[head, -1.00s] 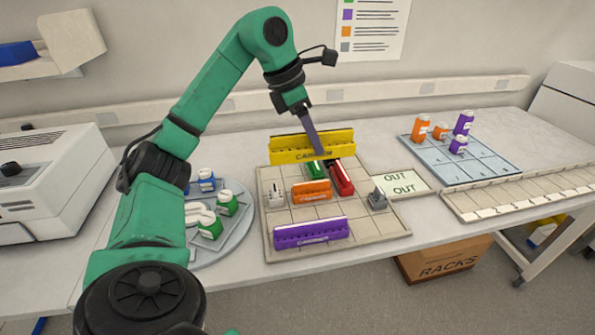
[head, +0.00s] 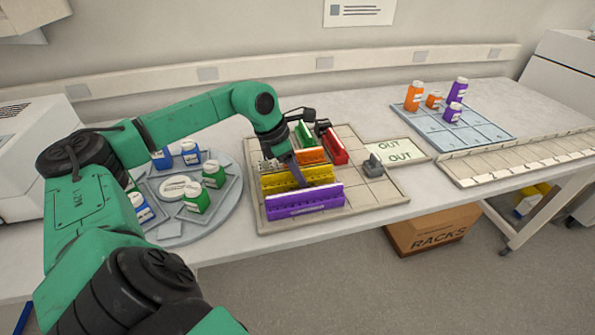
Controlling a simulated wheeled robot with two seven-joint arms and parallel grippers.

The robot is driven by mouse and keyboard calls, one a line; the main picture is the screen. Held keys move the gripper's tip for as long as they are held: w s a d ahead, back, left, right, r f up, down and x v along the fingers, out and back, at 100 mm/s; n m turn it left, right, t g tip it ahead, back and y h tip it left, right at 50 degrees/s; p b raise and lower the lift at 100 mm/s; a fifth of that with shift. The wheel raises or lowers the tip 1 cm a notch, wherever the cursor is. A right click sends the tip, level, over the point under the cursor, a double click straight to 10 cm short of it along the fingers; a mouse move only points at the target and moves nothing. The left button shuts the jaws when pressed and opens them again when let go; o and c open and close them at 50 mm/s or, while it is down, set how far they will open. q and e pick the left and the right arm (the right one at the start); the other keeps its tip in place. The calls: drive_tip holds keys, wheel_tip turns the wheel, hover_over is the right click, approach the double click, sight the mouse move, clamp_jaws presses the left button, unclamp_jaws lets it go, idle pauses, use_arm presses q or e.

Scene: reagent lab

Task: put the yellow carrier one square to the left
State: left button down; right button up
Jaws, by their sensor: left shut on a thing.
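The long yellow carrier (head: 312,176) is on or just above the gridded board (head: 385,192), between the orange carrier (head: 311,155) and the purple carrier (head: 304,200). I cannot tell whether it touches the board. My left gripper (head: 296,178) reaches down from above and is shut on the yellow carrier. The purple carrier in front hides the yellow one's lower edge. Behind stand a green carrier (head: 304,134) and a red carrier (head: 334,147). A grey piece (head: 372,166) stands at the right. My right gripper is not in view.
A round tray (head: 228,205) with blue and green bottles is left of the board. An OUT card (head: 397,151) lies at its right. A blue-grey tray (head: 488,135) holds orange and purple bottles. The board's right front squares are free.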

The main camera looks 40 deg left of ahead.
use_arm(q)
drive_tip(key=shift+d, duration=0.1)
drive_tip(key=shift+f, duration=0.15)
drive_tip(key=shift+c, duration=1.7)
unclamp_jaws()
drive_tip(key=shift+o, duration=0.3)
drive_tip(key=shift+r, duration=0.35)
drive_tip(key=b+v, duration=0.1)
drive_tip(key=v, duration=1)
drive_tip(key=shift+r+b, duration=0.35)
